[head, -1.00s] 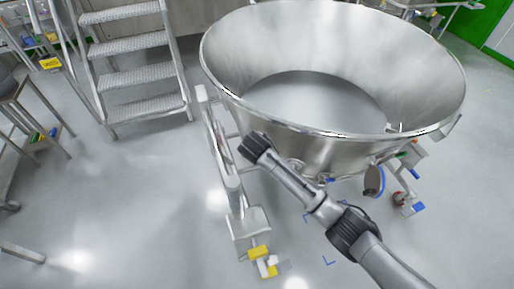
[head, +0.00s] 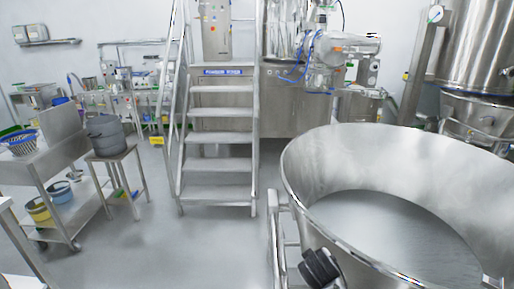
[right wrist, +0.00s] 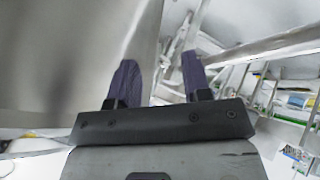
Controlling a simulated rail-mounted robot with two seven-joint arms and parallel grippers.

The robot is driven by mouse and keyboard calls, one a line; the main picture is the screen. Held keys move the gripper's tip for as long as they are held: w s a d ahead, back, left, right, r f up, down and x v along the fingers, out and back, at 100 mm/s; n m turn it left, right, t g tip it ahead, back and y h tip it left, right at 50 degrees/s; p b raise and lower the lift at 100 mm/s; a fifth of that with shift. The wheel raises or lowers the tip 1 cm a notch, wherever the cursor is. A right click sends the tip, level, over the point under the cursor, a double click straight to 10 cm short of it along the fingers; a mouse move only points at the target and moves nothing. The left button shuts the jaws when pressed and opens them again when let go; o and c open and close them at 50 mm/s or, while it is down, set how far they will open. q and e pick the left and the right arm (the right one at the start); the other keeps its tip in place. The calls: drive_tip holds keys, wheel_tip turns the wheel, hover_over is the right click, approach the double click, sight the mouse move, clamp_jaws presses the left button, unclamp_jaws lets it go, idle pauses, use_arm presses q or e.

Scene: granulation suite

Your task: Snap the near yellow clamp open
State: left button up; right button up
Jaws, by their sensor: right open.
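I cannot make out the near yellow clamp in either current view. The large open steel bowl (head: 340,165) fills the lower right of the head view. A large smooth grey metal surface (right wrist: 60,60) lies to the left of the fingers. My left gripper is not in view.
A steel staircase (head: 220,140) stands behind and left of the bowl. A stool (head: 118,165) with a grey pot and a steel cart (head: 60,185) with coloured tubs stand at left. A small yellow sign (head: 157,140) is near the stairs. The floor (head: 170,245) between is clear.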

wheel_tip(320, 180, up, 9)
drive_tip(key=s+a+t+y, duration=0.1)
drive_tip(key=s+a+t, duration=0.1)
drive_tip(key=s+r+m+t+y+p, duration=0.15)
drive_tip(key=s+r, duration=0.25)
drive_tip(key=s, duration=0.4)
drive_tip(key=s+d+f+m+g+p, duration=0.1)
drive_tip(key=s+d+f+g+p, duration=0.15)
drive_tip(key=s+f, duration=0.65)
drive_tip(key=s+d+f+g+p, duration=0.1)
drive_tip(key=s+f+g+p, duration=0.2)
drive_tip(key=s, duration=1.2)
drive_tip(key=s+d+f+m+g+p, duration=0.1)
drive_tip(key=s+f+g+p, duration=0.35)
drive_tip(key=s, duration=0.75)
wheel_tip(320, 180, up, 36)
drive_tip(key=w+t+p, duration=0.1)
drive_tip(key=t+p, duration=0.1)
drive_tip(key=p, duration=3.3)
drive_tip(key=shift+d+p, duration=0.15)
drive_tip(key=shift+p, duration=0.15)
drive_tip(key=shift+y, duration=0.25)
